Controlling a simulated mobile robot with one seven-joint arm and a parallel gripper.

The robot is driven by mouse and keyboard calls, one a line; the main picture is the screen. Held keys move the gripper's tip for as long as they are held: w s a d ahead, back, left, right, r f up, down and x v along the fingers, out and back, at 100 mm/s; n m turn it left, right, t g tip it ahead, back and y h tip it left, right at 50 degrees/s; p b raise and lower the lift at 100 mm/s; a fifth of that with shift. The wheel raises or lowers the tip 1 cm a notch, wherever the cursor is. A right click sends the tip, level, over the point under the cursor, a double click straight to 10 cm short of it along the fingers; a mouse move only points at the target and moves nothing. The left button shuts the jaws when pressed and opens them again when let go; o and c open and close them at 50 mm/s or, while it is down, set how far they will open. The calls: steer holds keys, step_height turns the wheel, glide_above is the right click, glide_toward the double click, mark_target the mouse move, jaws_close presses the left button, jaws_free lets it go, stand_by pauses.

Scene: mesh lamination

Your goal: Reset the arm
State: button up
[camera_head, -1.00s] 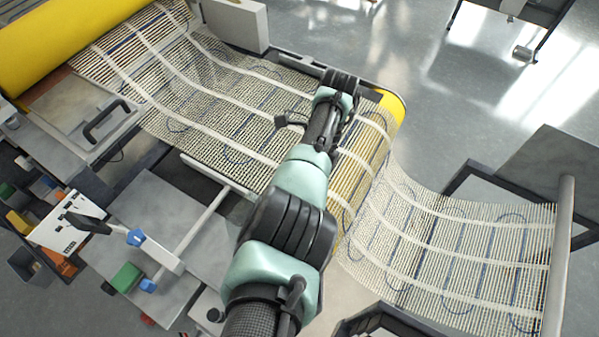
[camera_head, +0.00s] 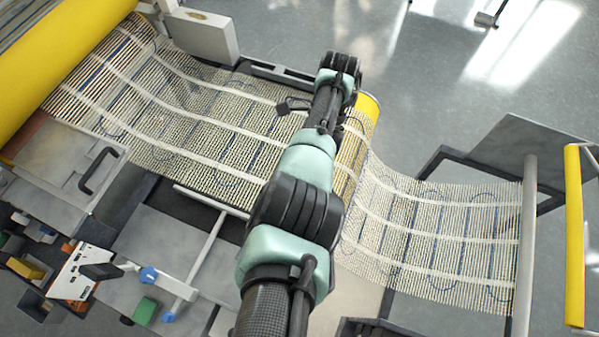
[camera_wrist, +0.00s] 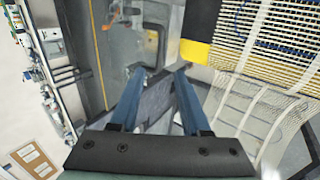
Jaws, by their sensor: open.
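My arm (camera_head: 292,190) reaches up the middle of the head view, above the mesh. In the wrist view my gripper (camera_wrist: 158,76) shows two blue fingers spread apart with nothing between them. Beyond the fingers are grey machine surfaces and the floor. The head view does not show the fingers clearly. The cream mesh (camera_head: 205,125) with dark blue lines and pale bands runs from the yellow roller, under my arm, to the right. It also shows at the upper right of the wrist view (camera_wrist: 275,40).
A yellow roller (camera_head: 60,75) lies at the upper left. A metal bar (camera_head: 527,240) stands at the mesh's right end, with a yellow rail (camera_head: 573,235) beyond. A workbench with a black handle (camera_head: 98,170) and small coloured parts is at the left. Open floor lies at the upper right.

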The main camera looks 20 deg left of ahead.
steer(key=shift+w+r, duration=0.25)
steer(key=shift+r, duration=0.2)
steer(key=shift+s+d, duration=0.1)
